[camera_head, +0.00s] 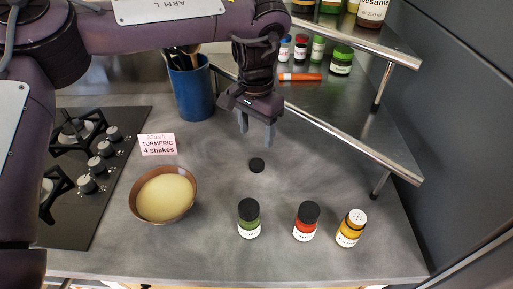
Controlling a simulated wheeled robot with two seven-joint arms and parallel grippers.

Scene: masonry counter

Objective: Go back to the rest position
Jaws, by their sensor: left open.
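My left gripper (257,132) hangs over the counter, fingers pointing down, open and empty. A small black lid (257,165) lies on the counter just below its fingertips, apart from them. At the front stand a jar with green contents and a black lid (249,219), a jar with red contents and a black lid (306,221), and a yellow jar (350,228) with a white perforated top and no black lid. A brown bowl (165,194) with pale yellow contents sits at the left. My right gripper is not in view.
A black hob (85,165) with knobs lies at the left. A pink card (158,144) reads "TURMERIC 4 shakes". A blue utensil holder (191,90) stands behind. A metal rack (340,135) with several jars and an orange tube (300,77) is at the back right. The mid-counter is mostly clear.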

